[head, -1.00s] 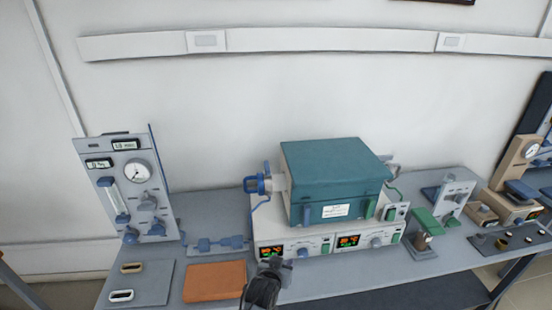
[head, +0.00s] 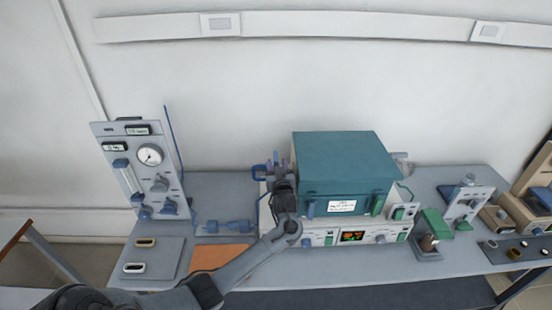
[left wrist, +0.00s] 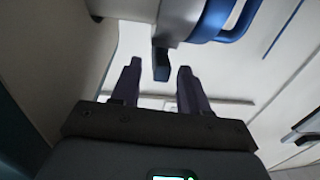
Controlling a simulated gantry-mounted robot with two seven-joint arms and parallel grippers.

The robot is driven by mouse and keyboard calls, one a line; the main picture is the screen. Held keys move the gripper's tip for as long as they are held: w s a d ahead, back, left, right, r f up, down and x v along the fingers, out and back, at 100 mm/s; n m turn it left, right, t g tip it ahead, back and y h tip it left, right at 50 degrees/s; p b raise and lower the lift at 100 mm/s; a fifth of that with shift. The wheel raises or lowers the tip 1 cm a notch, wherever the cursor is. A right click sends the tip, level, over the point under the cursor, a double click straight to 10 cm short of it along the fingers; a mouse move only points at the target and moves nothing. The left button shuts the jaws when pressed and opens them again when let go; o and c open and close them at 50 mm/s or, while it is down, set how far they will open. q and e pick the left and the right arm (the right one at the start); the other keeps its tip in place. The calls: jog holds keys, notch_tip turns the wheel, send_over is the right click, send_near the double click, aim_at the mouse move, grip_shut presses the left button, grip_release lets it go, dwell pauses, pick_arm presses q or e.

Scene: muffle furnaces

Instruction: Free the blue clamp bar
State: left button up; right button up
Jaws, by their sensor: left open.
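The teal furnace (head: 345,165) stands on a pale control base, with a blue-handled fitting (head: 262,173) on its left side. In the left wrist view, the blue handle loop (left wrist: 228,18) is at the top, and a short dark blue bar (left wrist: 161,66) points down from the grey cylindrical fitting (left wrist: 145,15). My left gripper (head: 278,166) is at the furnace's left side. Its two fingers are apart, one on each side of the bar's lower end, with visible gaps. My arm hides part of the fitting in the head view. My right gripper is not in view.
A gauge panel (head: 140,172) stands at the left of the bench. An orange mat (head: 220,257) lies partly under my arm. A green-topped stand (head: 432,228) is right of the furnace. A blue hose hangs by the fitting.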

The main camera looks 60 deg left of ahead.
aim_at(275, 152)
pick_arm(q)
jog(key=shift+x, duration=2.35)
